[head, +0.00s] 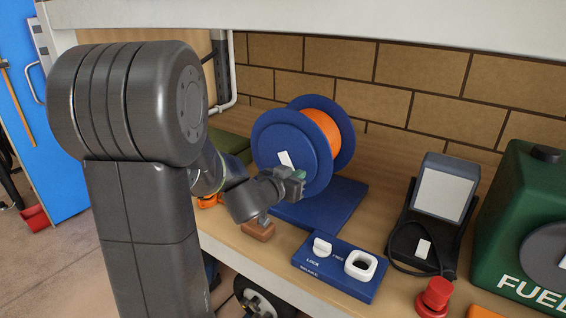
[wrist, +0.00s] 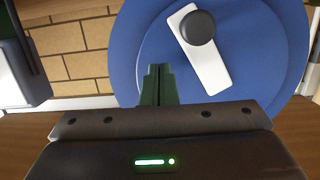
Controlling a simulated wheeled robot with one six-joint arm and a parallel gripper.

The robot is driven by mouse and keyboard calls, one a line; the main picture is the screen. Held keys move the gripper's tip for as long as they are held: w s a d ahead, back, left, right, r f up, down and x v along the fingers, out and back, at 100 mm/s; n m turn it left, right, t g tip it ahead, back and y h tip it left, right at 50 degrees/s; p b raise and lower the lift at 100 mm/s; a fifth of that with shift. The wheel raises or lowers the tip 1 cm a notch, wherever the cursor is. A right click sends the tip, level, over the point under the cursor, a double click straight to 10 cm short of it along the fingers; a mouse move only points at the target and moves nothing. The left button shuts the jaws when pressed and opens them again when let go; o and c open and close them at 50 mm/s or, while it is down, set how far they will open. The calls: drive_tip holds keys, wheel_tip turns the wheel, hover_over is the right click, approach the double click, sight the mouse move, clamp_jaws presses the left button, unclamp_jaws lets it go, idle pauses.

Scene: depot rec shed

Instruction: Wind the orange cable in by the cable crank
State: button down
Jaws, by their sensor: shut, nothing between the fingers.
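The blue cable reel (head: 281,142) stands on a blue base (head: 338,205) on the shelf, with the orange cable (head: 322,132) wound between its flanges. The cable crank is a white arm (wrist: 207,68) with a dark round knob (wrist: 198,27) on the reel's near face. In the head view only a white part of the crank (head: 285,158) shows; my gripper hides the rest. My gripper (head: 298,176) is in front of the reel's face. In the wrist view its fingers (wrist: 158,72) are shut and empty, beside the crank arm and apart from the knob.
A blue panel (head: 318,268) marked LOCK and FREE, with a white lever (head: 322,247) and white ring (head: 361,265), lies in front. A grey-screened device (head: 443,192), red knob (head: 434,297) and green fuel can (head: 525,200) stand right. An overhead shelf (head: 400,25) limits height.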

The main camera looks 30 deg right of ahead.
drive_tip(key=shift+w+a+f+b, duration=0.1)
drive_tip(key=shift+w+f+b, duration=0.2)
drive_tip(key=shift+f, duration=0.2)
drive_tip(key=shift+w+a+f+b, duration=0.15)
drive_tip(key=shift+f+b, duration=0.15)
drive_tip(key=shift+f, duration=0.15)
drive_tip(key=shift+f, duration=0.1)
